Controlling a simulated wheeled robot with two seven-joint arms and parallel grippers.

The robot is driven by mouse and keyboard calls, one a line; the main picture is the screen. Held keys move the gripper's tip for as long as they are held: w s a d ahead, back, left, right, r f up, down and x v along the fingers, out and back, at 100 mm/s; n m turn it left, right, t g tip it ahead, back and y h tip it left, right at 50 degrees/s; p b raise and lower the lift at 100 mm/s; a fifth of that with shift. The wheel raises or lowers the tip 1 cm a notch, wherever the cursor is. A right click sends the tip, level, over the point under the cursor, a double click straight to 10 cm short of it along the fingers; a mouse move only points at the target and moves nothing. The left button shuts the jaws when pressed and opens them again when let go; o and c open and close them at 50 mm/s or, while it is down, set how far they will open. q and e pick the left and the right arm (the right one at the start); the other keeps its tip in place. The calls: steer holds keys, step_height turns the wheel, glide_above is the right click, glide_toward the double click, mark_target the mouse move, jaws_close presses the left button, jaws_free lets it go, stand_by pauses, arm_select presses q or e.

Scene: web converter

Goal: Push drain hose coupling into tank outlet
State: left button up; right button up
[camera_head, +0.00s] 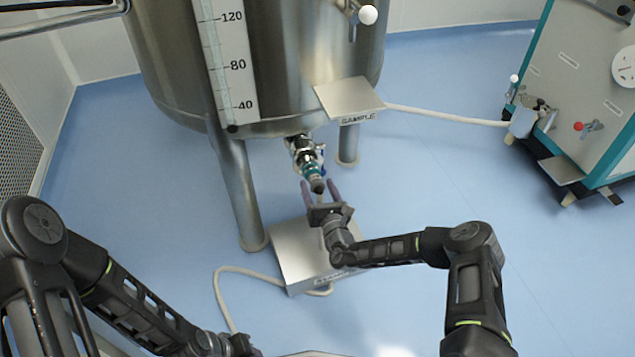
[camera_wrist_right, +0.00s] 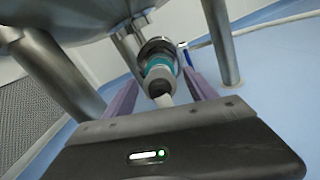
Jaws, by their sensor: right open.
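The steel tank (camera_head: 275,70) stands on legs, and its outlet (camera_head: 297,142) points down and forward from the underside. A teal and grey coupling (camera_head: 314,174) sits at the outlet's lower end; I cannot tell whether it is fully seated. In the right wrist view the coupling (camera_wrist_right: 160,75) lies ahead between the two purple fingers. My right gripper (camera_head: 320,186) is open just below the coupling, with its fingers to either side of the coupling's lower end. My left gripper (camera_head: 240,345) is low at the bottom edge, and its fingers are hardly visible.
A metal box (camera_head: 300,262) lies on the floor under my right gripper, with a white hose (camera_head: 218,285) curving left. A SAMPLE shelf (camera_head: 348,97) juts from the tank, and a pale hose (camera_head: 450,116) runs to the teal-edged machine (camera_head: 585,80).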

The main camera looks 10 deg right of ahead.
steer(key=s+p, duration=0.1)
steer(key=s, duration=0.1)
steer(key=s+p, duration=0.1)
steer(key=s, duration=0.2)
steer(key=shift+s+d+r, duration=0.2)
steer(key=shift+s, duration=0.05)
steer(key=shift+s+f, duration=0.1)
steer(key=shift+s, duration=0.25)
